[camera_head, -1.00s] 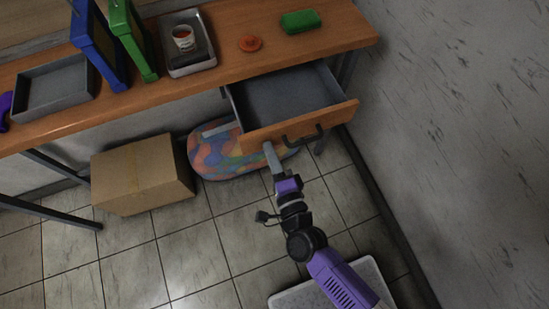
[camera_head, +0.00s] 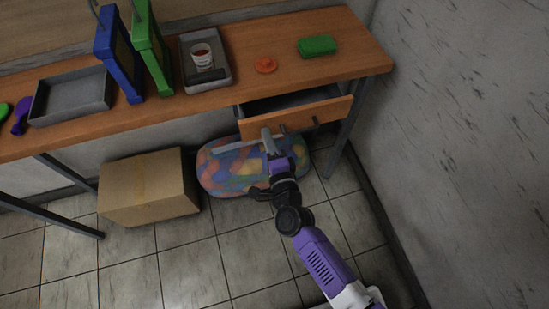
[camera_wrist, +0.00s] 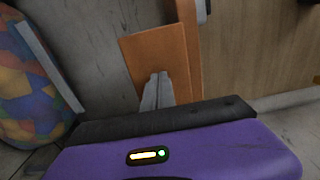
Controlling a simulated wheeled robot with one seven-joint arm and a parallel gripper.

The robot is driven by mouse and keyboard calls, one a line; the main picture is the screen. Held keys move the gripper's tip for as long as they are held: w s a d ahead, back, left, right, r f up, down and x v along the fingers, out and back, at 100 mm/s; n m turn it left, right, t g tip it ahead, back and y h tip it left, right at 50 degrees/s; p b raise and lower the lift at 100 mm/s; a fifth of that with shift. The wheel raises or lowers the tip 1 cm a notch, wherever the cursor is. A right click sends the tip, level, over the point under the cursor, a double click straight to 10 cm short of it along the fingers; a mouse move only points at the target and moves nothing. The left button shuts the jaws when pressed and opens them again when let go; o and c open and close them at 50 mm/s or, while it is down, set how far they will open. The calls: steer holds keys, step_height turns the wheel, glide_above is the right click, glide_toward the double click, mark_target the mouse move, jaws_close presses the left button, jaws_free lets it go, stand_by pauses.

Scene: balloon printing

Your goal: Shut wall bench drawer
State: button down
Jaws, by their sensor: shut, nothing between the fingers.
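The wall bench drawer (camera_head: 330,113) has a wooden front with a dark handle. It sticks out a little from under the bench top, and part of its grey inside shows. My gripper (camera_head: 267,135) is shut and empty, with its fingertips at the left part of the drawer front. In the wrist view the closed fingers (camera_wrist: 157,88) are in front of the orange-brown drawer front (camera_wrist: 162,54). I cannot tell whether they press on it.
The bench top (camera_head: 225,98) carries a grey tray (camera_head: 72,95), blue and green frames, a tray with a cup, an orange knob and a green block (camera_head: 317,46). Below are a cardboard box (camera_head: 148,187) and a colourful patterned object (camera_head: 228,168). A wall (camera_head: 460,130) stands at right.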

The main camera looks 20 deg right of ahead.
steer(key=w+b, duration=0.1)
steer(key=w, duration=0.6)
steer(key=shift+w, duration=0.4)
steer(key=shift+w+r, duration=0.15)
steer(key=shift+w, duration=0.2)
steer(key=shift+s, duration=0.1)
